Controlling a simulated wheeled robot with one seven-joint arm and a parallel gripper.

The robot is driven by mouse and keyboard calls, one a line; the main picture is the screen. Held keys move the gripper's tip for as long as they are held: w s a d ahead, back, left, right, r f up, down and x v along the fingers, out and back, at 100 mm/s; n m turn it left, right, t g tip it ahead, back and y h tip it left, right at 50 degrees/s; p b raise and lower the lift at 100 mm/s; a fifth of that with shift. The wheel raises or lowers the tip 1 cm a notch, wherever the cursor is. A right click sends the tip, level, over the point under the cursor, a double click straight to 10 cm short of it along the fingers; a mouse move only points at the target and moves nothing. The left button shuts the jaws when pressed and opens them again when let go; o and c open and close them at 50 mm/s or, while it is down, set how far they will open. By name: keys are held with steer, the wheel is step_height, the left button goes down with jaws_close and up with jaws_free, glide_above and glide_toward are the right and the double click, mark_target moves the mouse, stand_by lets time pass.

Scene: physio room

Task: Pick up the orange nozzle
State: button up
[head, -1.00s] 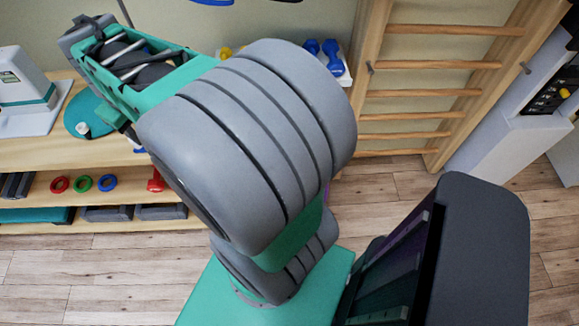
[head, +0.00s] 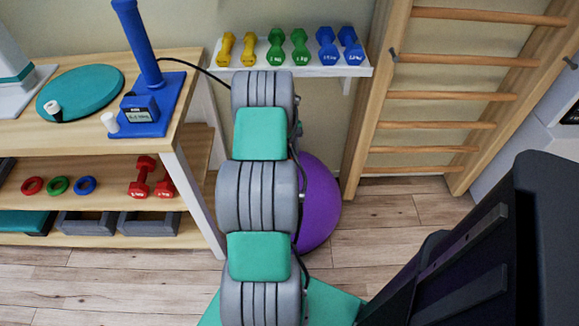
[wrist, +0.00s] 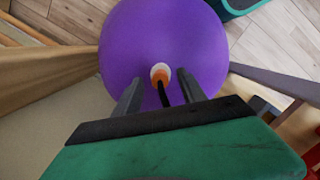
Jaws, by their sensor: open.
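The orange nozzle (wrist: 159,73) shows in the wrist view as a small orange piece with a pale rim, against the purple ball (wrist: 185,28). A short dark stem or hose runs from it toward my gripper. My gripper (wrist: 159,92) is open, with one grey finger on each side of the dark stem. The nozzle appears just beyond the fingertips; I cannot tell whether it touches the ball. In the head view the ball (head: 320,205) is partly behind my arm. My gripper and the nozzle are hidden there.
A blue pump (head: 150,100) with a black hose (head: 205,74) stands on the wooden shelf unit (head: 180,135) at left. A white shelf (head: 300,69) carries several dumbbells. Wooden wall bars (head: 460,55) stand at right. Bare floor (head: 400,215) lies between the ball and my dark body part.

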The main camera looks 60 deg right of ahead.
step_height(320, 180, down, 2)
steer(key=shift+s+f, duration=0.1)
jaws_close()
stand_by(0.5)
